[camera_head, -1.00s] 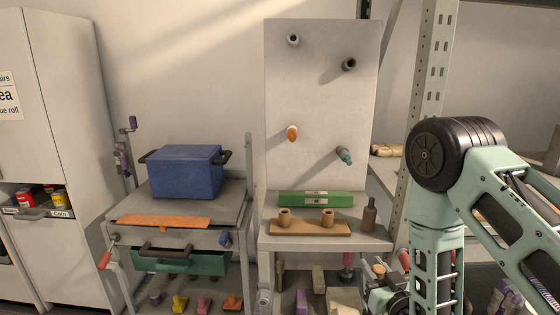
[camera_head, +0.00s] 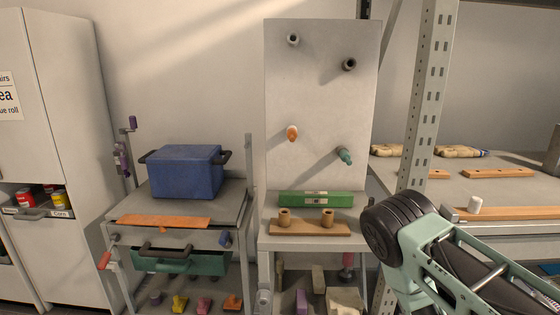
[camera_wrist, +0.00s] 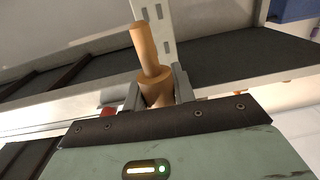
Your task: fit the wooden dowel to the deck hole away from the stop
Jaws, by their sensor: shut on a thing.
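The wooden dowel (camera_wrist: 146,52) shows in the wrist view, with a narrow upper part and a thicker lower part. My gripper (camera_wrist: 157,92) is shut on the thicker part, one grey finger on each side. The dowel leans a little to the left in that picture and its narrow end points away from my palm. Neither the gripper nor the dowel shows in the head view, where only my arm is at the lower right. I cannot make out for sure the deck hole or the stop.
In the wrist view a grey upright with holes (camera_wrist: 165,22) and a dark shelf (camera_wrist: 235,58) lie beyond the dowel. In the head view a white panel (camera_head: 320,100) has several pegs. A wooden board with two rings (camera_head: 308,230) stands below it.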

